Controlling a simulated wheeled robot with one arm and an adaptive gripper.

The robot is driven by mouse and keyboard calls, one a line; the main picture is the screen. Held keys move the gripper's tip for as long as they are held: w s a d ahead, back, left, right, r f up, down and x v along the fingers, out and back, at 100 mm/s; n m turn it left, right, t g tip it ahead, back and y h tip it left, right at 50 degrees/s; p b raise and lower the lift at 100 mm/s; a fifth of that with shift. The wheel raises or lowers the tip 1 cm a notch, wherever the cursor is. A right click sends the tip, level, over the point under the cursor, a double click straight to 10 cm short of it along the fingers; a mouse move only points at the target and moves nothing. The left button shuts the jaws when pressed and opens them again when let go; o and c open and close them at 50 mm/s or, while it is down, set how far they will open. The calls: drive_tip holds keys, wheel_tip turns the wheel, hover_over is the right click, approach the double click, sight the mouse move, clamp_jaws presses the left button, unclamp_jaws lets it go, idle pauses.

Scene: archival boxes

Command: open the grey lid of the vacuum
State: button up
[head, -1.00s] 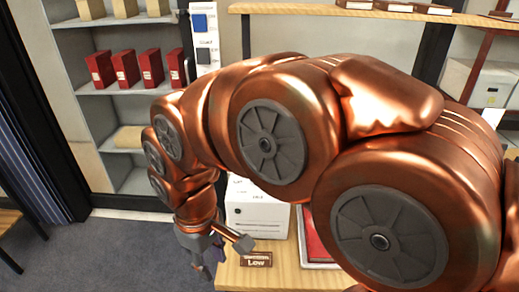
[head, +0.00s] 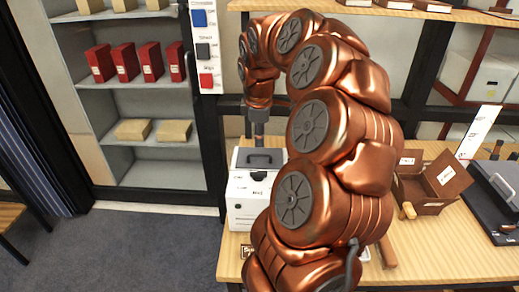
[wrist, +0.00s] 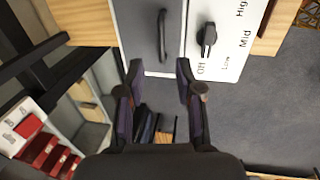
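The vacuum (head: 243,200) is a white box at the left end of the wooden table, with its grey lid (head: 242,157) on top. The lid looks shut and carries a dark bar handle (wrist: 163,36). In the wrist view the grey lid (wrist: 138,30) lies beside the white front panel (wrist: 226,62), which has a black knob (wrist: 207,38) marked Off, Low, Mid and High. My gripper (wrist: 158,78) is open and empty, its fingers apart, just short of the handle in that picture. In the head view it points down above the lid, with its fingertips hard to make out.
A brown open box (head: 428,185) and a dark device (head: 497,200) stand on the table (head: 450,255) to the right. A panel with blue, black and red squares (head: 204,45) hangs behind left. Shelves (head: 150,100) hold red and tan boxes.

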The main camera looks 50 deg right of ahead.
sight(259, 155)
drive_tip(key=shift+w+d+f+p, duration=0.15)
drive_tip(key=shift+f+p, duration=0.15)
drive_tip(key=shift+f, duration=0.8)
drive_tip(key=shift+w+d+f+p, duration=0.15)
drive_tip(key=shift+f+p, duration=0.1)
drive_tip(key=shift+f, duration=0.85)
drive_tip(key=shift+w+d+f+p, duration=0.15)
drive_tip(key=shift+f+p, duration=0.15)
drive_tip(key=shift+f, duration=0.8)
drive_tip(key=shift+c, duration=0.3)
clamp_jaws()
